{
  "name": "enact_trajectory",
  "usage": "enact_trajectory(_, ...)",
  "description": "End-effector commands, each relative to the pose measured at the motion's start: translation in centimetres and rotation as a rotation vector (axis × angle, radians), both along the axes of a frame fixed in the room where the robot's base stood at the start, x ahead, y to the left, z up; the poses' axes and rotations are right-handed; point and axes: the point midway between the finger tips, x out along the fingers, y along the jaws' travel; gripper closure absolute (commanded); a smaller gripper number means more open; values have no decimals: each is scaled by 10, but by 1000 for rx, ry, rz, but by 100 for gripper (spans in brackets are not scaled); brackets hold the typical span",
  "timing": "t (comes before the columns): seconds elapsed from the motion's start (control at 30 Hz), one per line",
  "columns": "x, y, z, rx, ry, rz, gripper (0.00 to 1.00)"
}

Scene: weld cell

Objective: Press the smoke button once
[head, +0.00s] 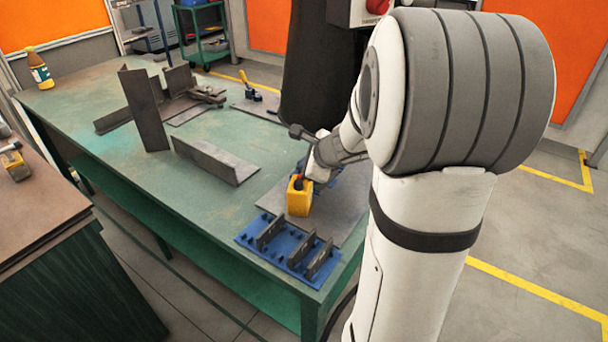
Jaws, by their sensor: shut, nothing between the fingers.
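A small yellow box (299,203) with a dark button-like top (299,184) stands on a grey plate near the table's right front. I cannot read any label, so I cannot tell for sure that it is the smoke button. My gripper (306,178) is shut and empty, reaching down from the right just at the top of the yellow box. The fingertips are small and partly merge with the dark top, so I cannot tell whether they touch it.
The green table (180,197) holds a blue fixture (287,250) in front and a steel angle (216,160) to the left. Upright steel plates (146,112) and a clamp stand farther back. A bottle (39,69) is at the far left. A grey box with a red part (377,5) is at the top.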

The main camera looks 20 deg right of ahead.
Motion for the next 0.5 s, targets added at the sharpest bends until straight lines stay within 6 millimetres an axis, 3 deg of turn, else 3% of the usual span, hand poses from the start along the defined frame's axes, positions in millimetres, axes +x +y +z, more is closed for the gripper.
enact_trajectory(0.5, -1, 0, -6, 0, 0, 0, 100)
